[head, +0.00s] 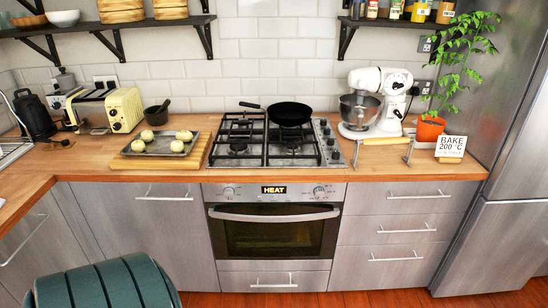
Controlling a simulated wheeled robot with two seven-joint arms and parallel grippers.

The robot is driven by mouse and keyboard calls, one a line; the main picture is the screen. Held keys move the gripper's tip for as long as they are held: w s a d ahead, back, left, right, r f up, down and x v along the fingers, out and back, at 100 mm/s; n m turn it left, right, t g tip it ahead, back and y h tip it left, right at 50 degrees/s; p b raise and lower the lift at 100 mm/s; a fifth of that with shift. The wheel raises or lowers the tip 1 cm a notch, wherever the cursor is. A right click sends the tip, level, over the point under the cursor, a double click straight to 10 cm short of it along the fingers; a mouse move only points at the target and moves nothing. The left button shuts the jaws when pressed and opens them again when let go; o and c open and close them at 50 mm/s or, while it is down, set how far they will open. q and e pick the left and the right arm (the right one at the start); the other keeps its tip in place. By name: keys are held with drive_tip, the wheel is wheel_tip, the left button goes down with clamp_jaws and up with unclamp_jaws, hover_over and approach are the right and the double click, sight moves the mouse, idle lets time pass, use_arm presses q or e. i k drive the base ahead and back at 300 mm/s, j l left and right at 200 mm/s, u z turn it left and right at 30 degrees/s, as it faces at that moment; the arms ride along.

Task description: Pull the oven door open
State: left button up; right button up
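The oven (275,236) is built into the steel fronts below the hob. Its door has a dark glass window (275,240) and is shut. A curved metal handle (274,215) runs across the top of the door. Above it is a control panel with two knobs and a display (273,190) reading "HEAT". Neither of my grippers shows in the head view, and nothing touches the handle.
A green ribbed rounded object (105,285) stands at the lower left, in front of the cabinets. Wooden floor (370,300) shows before the oven. A tray (152,151) of pale dough balls lies on the counter. A pan (289,113) sits on the hob.

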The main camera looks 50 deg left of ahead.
sight(250, 236)
drive_tip(key=u, duration=1.6)
